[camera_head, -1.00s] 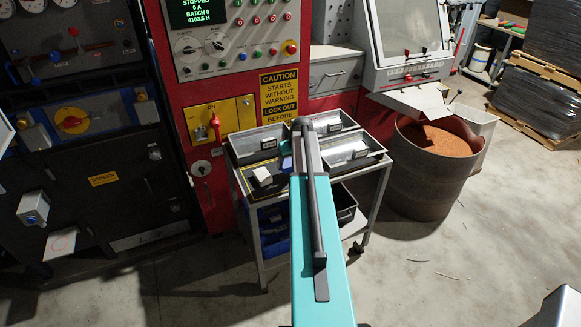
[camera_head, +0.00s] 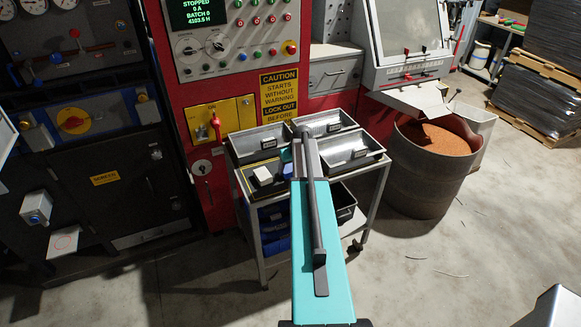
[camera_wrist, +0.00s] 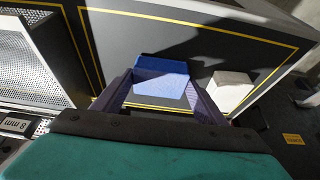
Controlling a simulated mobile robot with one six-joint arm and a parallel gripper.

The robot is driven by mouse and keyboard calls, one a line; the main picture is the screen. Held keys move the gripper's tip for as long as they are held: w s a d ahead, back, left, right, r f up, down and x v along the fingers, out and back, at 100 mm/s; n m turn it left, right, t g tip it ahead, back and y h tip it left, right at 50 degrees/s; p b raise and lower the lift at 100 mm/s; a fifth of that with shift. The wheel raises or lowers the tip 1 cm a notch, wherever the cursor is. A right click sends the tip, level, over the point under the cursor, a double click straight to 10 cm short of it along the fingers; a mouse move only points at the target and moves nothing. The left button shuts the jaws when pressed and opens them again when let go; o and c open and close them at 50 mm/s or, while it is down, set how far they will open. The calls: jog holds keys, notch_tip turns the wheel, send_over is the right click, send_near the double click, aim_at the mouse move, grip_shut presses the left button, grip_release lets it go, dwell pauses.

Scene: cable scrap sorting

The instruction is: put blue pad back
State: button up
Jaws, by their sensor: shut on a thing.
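The blue pad (camera_wrist: 160,72) is at the tips of my gripper (camera_wrist: 160,84) in the wrist view, between the two dark purple fingers. My gripper is shut on it. The pad is over or on a dark surface marked with yellow outlines (camera_wrist: 262,37); I cannot tell whether it touches that surface. In the head view only a small part of the blue pad (camera_head: 287,156) shows, beside my arm, which hides most of the gripper.
A pale block (camera_wrist: 232,90) stands just right of the pad, inside the yellow outline; it also shows in the head view (camera_head: 263,175). Metal trays (camera_head: 350,152) share the cart top. A red control cabinet (camera_head: 215,100) stands behind. A rusty drum (camera_head: 425,175) stands to the right.

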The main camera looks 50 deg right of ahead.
jog(key=shift+f, duration=0.25)
jog(key=o, duration=0.9)
jog(key=shift+o, duration=0.2)
jog(key=shift+r, duration=0.2)
jog(key=b+v, duration=0.4)
jog(key=v, duration=0.8)
jog(key=shift+s+f, duration=0.1)
dwell(0.4)
